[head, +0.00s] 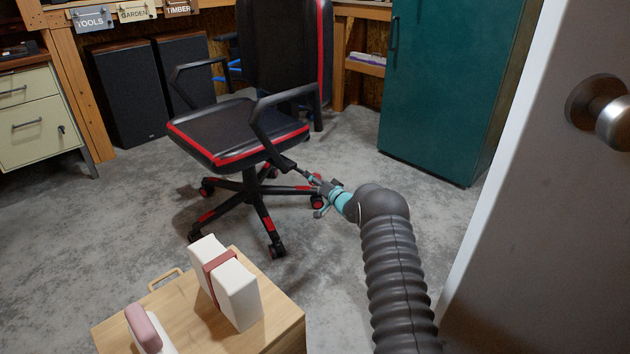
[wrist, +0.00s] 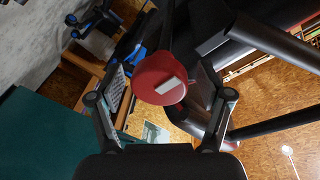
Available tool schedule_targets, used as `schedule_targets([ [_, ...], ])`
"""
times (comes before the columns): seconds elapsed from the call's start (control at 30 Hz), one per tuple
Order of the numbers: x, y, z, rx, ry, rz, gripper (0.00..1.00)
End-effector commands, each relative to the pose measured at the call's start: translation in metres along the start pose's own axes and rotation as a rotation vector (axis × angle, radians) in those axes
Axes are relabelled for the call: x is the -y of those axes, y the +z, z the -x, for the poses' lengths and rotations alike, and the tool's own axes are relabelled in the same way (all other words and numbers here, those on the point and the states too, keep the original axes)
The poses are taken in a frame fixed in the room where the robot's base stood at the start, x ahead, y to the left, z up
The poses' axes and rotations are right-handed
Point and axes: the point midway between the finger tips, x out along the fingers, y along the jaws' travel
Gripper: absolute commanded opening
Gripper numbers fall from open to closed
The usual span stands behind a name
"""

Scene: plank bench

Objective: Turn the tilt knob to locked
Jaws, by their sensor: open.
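The tilt knob (wrist: 150,72) appears as a round red disc with a short white mark in the wrist view. The mark slants slightly, its right end higher. My gripper (wrist: 162,84) is open, with one finger on each side of the knob. A gap shows on both sides, so I see no clear contact. In the head view my gripper (head: 322,190) is beside the lower right of the black and red office chair (head: 235,130), under its armrest. The knob cannot be clearly made out there among the gripper and chair parts.
A wooden box (head: 275,325) with white and pink items stands in front. A teal cabinet (head: 440,85) is at the back right, and a door with a round handle (head: 600,105) is at the right.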

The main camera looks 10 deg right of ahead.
Motion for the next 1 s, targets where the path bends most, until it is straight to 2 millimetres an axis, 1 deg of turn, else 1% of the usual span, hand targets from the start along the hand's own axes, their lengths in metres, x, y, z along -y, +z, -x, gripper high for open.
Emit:
schedule_targets([
  [0.03,0.0,0.0001,0.0001,0.0,0.0,0.0,0.78],
  [0.07,0.0,0.0,0.0001,0.0,0.0,0.0,0.76],
  [0.1,0.0,0.0,0.0002,0.0,0.0,0.0,0.66],
  [0.17,0.0,0.0,0.0002,0.0,0.0,0.0,0.51],
  [0.2,0.0,0.0,0.0002,0.0,0.0,0.0,0.41],
  [0.3,0.0,0.0,0.0002,0.0,0.0,0.0,0.17],
  [0.5,-0.0002,0.0004,0.0002,0.001,0.001,-0.006,0.17],
  [0.67,-0.0009,0.001,0.0001,0.004,0.004,-0.044,0.17],
  [0.87,-0.0021,0.0019,-0.0001,0.016,0.016,-0.157,0.17],
  [1.0,-0.0018,0.0012,-0.0003,0.029,0.029,-0.275,0.17],
])
